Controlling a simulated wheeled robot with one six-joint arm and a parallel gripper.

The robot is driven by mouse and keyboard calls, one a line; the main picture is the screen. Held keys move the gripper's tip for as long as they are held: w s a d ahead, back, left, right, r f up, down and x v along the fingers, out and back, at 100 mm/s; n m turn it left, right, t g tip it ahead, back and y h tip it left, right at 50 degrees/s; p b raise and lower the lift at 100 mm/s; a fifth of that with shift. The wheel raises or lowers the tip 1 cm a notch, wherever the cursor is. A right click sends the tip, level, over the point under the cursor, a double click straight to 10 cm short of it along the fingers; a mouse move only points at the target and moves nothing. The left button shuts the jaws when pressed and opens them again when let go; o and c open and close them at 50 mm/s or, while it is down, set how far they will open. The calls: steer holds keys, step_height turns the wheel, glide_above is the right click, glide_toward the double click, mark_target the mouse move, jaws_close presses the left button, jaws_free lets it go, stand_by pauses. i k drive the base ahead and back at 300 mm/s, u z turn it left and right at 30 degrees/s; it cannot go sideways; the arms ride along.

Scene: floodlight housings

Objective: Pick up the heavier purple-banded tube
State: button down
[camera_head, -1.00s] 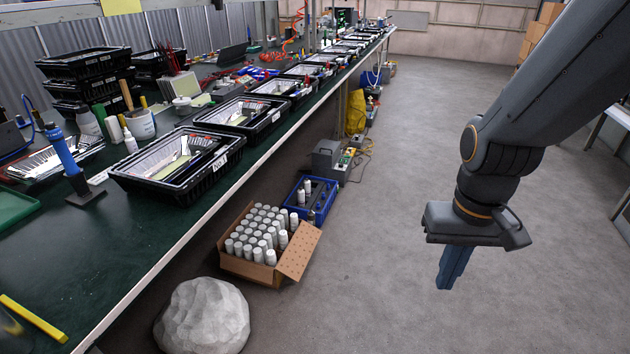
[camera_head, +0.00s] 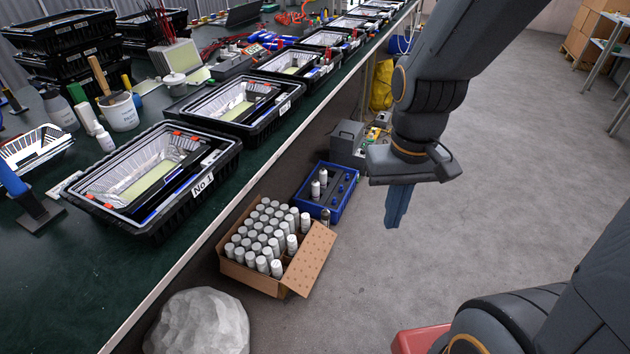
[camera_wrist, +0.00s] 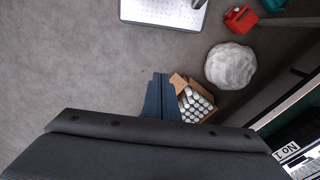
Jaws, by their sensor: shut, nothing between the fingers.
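My gripper (camera_head: 399,205) is shut and empty, its blue fingers pointing down over the bare floor to the right of the carton and the blue crate. It also shows in the wrist view (camera_wrist: 162,98). An open cardboard carton (camera_head: 314,262) on the floor holds several grey-white capped tubes (camera_head: 268,232); it shows in the wrist view (camera_wrist: 178,80) beside my fingers. A blue crate (camera_head: 341,205) behind it holds a few more tubes (camera_head: 316,190). A single dark-bodied tube (camera_head: 325,218) stands by the crate. I cannot make out a purple band on any tube.
A green-topped bench (camera_head: 60,270) with black trays (camera_head: 190,190) runs along the left, overhanging the carton. A pale boulder (camera_head: 198,325) lies in front of the carton. A grey box (camera_head: 346,138) stands behind the crate. The floor on the right is largely free.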

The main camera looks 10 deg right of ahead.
mark_target(323, 173)
steer(key=z, duration=0.5)
steer(key=k, duration=0.6)
steer(key=z, duration=0.95)
steer(key=i, duration=1.35)
steer(key=u, duration=0.4)
steer(key=i, duration=0.95)
steer(key=u, duration=1.4)
steer(key=i, duration=0.5)
steer(key=u, duration=0.45)
